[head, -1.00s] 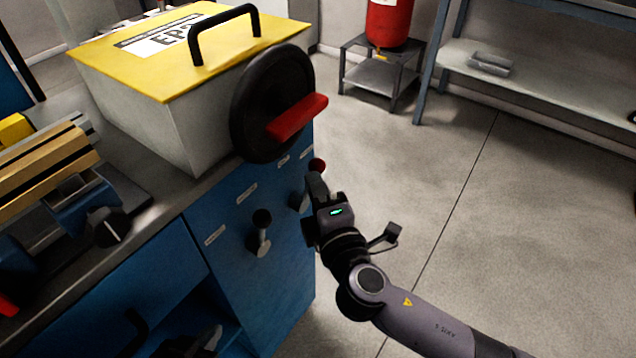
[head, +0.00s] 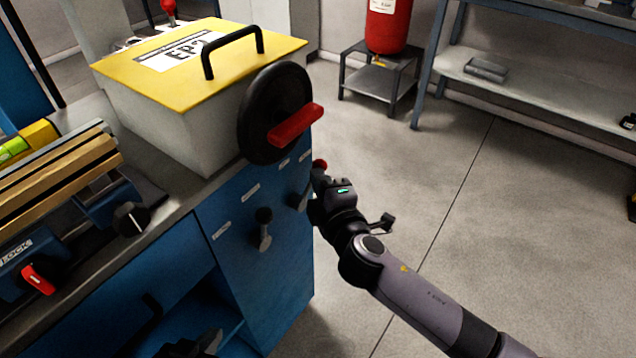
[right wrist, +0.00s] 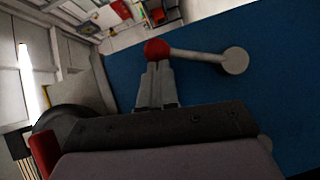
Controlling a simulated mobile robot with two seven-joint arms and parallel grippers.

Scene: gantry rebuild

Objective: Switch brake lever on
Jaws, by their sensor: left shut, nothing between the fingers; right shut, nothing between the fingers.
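A lever with a red ball knob (head: 319,165) sits on the blue cabinet's front, below the black wheel. In the right wrist view its red knob (right wrist: 157,49) joins a grey arm that runs right to a round pivot (right wrist: 235,60). My right gripper (head: 320,178) is shut, with its fingertips (right wrist: 158,66) right at the knob; I cannot tell if they touch it. A second lever with a black knob (head: 264,215) stands to the left. Label text on the cabinet is too small to read. My left gripper (head: 198,344) shows dark at the bottom edge, partly cut off.
A black wheel with a red handle (head: 295,125) juts out above the levers. A yellow-lidded box (head: 190,62) stands on the bench. A bench fixture with a red lock handle (head: 38,280) is at left. Open floor (head: 440,150) lies to the right.

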